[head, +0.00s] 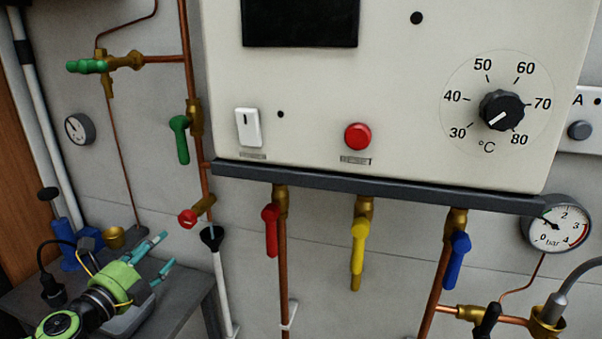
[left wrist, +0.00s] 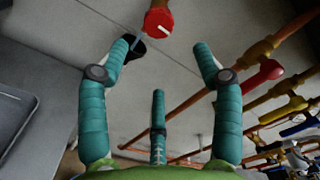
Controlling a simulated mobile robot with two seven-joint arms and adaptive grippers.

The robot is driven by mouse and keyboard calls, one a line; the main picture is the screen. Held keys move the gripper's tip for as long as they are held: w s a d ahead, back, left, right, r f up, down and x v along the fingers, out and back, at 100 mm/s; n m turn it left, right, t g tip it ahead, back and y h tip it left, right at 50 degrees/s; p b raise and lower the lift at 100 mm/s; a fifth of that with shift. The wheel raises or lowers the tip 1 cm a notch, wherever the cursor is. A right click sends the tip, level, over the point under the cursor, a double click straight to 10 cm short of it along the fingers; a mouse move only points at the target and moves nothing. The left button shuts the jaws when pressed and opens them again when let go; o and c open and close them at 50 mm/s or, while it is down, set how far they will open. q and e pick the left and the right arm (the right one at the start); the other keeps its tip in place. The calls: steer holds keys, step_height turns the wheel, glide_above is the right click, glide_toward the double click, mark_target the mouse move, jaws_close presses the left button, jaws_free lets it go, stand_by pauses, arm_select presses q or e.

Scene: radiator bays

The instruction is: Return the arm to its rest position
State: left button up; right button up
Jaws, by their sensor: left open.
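My left gripper (head: 158,257) is at the lower left of the head view, its green body and teal fingers pointing up and right. Its fingers are spread and nothing is between them. It is just left of the black funnel (head: 212,237) on a white pipe and below the small red valve knob (head: 187,218). In the left wrist view the open fingers of the left gripper (left wrist: 164,48) show, with the red knob (left wrist: 158,20) beyond them near the top. The black funnel there is partly hidden behind a fingertip. My right gripper is not in view.
The boiler panel (head: 310,100) fills the upper middle. Below it hang a red lever (head: 271,230), a yellow lever (head: 358,245) and a blue lever (head: 457,260) on copper pipes. A dark grey bench (head: 180,290) lies beneath the gripper. A blue device (head: 69,240) stands left of it.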

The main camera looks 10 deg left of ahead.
arm_select(q)
steer(key=s+d+f+n+g+y, duration=0.2)
steer(key=s+f+n+g+y, duration=0.1)
steer(key=s+f+n, duration=0.45)
steer(key=s+d+f+n+g+y, duration=0.1)
steer(key=s+f+n+g+y, duration=0.25)
steer(key=f+n, duration=0.6)
steer(key=s+d+f+n+g+h, duration=0.3)
steer(key=s+d+f+g, duration=0.15)
steer(key=s+d, duration=0.4)
steer(key=s+d+f+n+g+h, duration=0.25)
steer(key=s+d+f, duration=0.35)
steer(key=d, duration=0.4)
steer(key=s+f+g, duration=0.1)
steer(key=s+f, duration=0.1)
steer(key=f, duration=1)
steer(key=s+f+g, duration=0.1)
steer(key=s+f, duration=0.1)
steer(key=f, duration=1)
steer(key=s+a+f+g, duration=0.1)
steer(key=s+a+f, duration=0.2)
steer(key=s+f, duration=0.9)
steer(key=s, duration=0.3)
steer(key=shift+s+f+m, duration=0.2)
steer(key=shift+f+m, duration=0.1)
steer(key=shift+m, duration=0.05)
